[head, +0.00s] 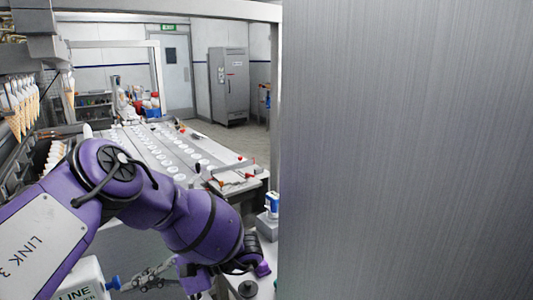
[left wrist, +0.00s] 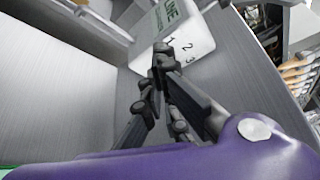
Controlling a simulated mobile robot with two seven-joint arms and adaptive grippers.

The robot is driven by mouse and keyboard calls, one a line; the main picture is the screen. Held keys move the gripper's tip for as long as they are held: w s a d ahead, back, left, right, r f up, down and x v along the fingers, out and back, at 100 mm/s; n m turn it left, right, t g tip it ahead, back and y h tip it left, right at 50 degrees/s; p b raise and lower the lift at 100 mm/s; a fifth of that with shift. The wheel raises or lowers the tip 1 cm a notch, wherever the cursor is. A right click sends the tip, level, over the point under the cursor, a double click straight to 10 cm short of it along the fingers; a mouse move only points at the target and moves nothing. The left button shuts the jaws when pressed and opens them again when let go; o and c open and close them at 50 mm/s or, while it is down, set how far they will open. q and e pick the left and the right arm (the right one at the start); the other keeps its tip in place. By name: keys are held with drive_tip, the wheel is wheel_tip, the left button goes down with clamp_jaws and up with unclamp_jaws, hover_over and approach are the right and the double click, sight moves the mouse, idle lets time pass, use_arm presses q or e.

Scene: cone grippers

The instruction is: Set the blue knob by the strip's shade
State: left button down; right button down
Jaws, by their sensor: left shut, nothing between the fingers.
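The blue knob (head: 112,283) sticks out from the right side of a white box (head: 82,278) lettered "LINE" at the lower left of the head view. The box also shows in the left wrist view (left wrist: 201,44), with the numbers 1, 2 and 3 on its face. My left gripper (head: 126,286) is shut and empty, its tips close to the knob; I cannot tell if they touch. In the left wrist view its tips (left wrist: 160,58) meet in front of the box, and the knob does not show there. I cannot make out the strip. My right gripper is not in view.
A large grey metal panel (head: 405,150) blocks the right half of the head view. Behind my arm runs a conveyor table (head: 160,145) with rows of white round pieces. Cones (head: 22,100) hang in a rack at the left. A blue-and-white item (head: 271,204) stands beside the panel.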

sight(113, 284)
use_arm(q)
drive_tip(key=shift+s+a+p, duration=0.4)
drive_tip(key=shift+s+a, duration=0.25)
drive_tip(key=shift+a, duration=0.35)
drive_tip(key=shift+w+a+f, duration=0.1)
drive_tip(key=shift+w+a, duration=0.2)
drive_tip(key=shift+w, duration=0.2)
idle(0.8)
